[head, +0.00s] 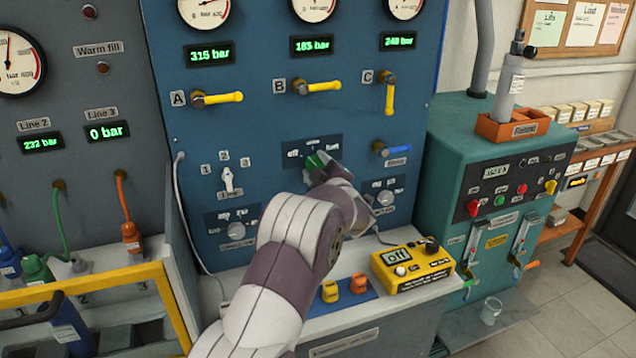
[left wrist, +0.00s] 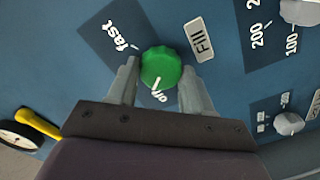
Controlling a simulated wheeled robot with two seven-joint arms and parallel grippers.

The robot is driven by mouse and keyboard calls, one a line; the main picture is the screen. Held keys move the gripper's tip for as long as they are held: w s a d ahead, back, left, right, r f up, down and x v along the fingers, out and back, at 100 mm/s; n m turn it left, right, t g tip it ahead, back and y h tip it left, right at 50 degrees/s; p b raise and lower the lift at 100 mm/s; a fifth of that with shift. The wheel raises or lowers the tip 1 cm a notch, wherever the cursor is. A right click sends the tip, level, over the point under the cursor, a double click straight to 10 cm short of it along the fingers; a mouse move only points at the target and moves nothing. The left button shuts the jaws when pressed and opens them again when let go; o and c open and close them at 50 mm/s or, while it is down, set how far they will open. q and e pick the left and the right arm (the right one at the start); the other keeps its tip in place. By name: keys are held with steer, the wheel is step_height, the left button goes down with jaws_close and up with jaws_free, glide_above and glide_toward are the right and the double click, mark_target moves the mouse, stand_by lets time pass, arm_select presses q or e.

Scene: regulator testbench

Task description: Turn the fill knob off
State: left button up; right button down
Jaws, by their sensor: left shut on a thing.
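The green fill knob (head: 313,160) is on the blue panel, low in the middle, partly hidden by my left gripper (head: 321,168) in the head view. In the left wrist view the knob (left wrist: 161,66) sits between the two fingers of my left gripper (left wrist: 160,72), which is shut on its sides. The "Fill" label (left wrist: 200,40) is right of the knob, "fast" is at its upper left, and "off" is just below it. A white mark shows at the knob's lower edge, near "off"; its exact alignment is hard to tell. My right gripper is not in view.
Yellow valve levers (head: 318,87) and a blue lever (head: 396,150) stick out above and right of the knob. A white selector (head: 228,180) and a grey knob (head: 236,231) are to its left. A yellow meter (head: 412,267) stands on the bench below.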

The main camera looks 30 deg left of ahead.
arm_select(q)
steer(key=shift+f+n+b, duration=0.15)
steer(key=shift+n+b, duration=1.95)
steer(key=shift+b, duration=0.2)
steer(key=o, duration=1)
steer(key=shift+o, duration=0.2)
steer(key=b+v, duration=0.1)
steer(key=v, duration=1.1)
steer(key=shift+s+d, duration=0.2)
steer(key=shift+s, duration=0.15)
